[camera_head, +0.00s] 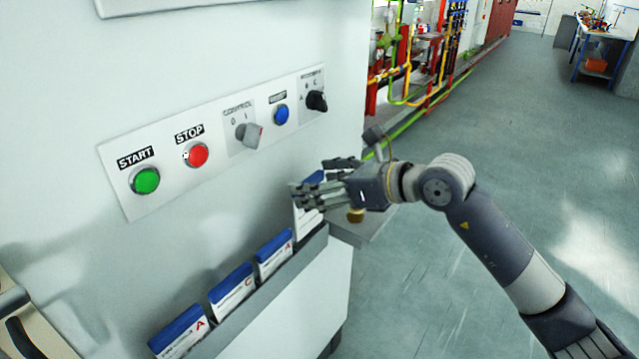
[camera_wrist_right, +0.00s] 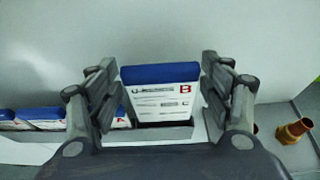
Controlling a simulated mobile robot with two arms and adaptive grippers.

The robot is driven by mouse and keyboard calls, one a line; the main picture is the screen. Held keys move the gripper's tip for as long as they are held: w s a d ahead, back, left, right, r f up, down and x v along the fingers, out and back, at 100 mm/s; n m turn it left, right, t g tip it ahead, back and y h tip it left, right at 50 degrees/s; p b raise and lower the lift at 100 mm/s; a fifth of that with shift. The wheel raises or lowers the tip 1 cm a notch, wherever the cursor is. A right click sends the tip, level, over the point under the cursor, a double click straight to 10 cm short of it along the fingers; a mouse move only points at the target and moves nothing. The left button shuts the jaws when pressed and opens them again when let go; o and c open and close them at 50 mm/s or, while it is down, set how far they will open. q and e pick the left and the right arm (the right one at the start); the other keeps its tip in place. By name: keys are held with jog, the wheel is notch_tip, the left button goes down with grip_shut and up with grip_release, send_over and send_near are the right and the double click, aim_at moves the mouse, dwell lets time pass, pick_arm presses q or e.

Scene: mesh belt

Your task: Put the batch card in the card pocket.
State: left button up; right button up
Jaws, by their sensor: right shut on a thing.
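The batch card (camera_head: 306,219) is white with a blue top edge and stands at the far right end of the grey card rack on the machine front. In the right wrist view the card (camera_wrist_right: 162,100) shows a red letter B. My right gripper (camera_head: 316,186) is shut on it, with a finger on each side. The card's lower edge is at the rack's grey front lip (camera_wrist_right: 165,133); I cannot tell how deep it sits. The rack (camera_head: 262,296) is the only pocket-like holder I see. My left gripper is not in view.
Several similar cards, including a C card (camera_head: 232,289) and an A card (camera_head: 180,331), stand in the rack. A control panel (camera_head: 220,150) with buttons and knobs is above. A brass fitting (camera_head: 355,215) sits on a small grey shelf (camera_head: 372,229). The floor at right is clear.

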aim_at(310, 214)
dwell(0.7)
jog(key=shift+f+b, duration=3.1)
jog(key=shift+f, duration=0.75)
jog(key=o, duration=1.2)
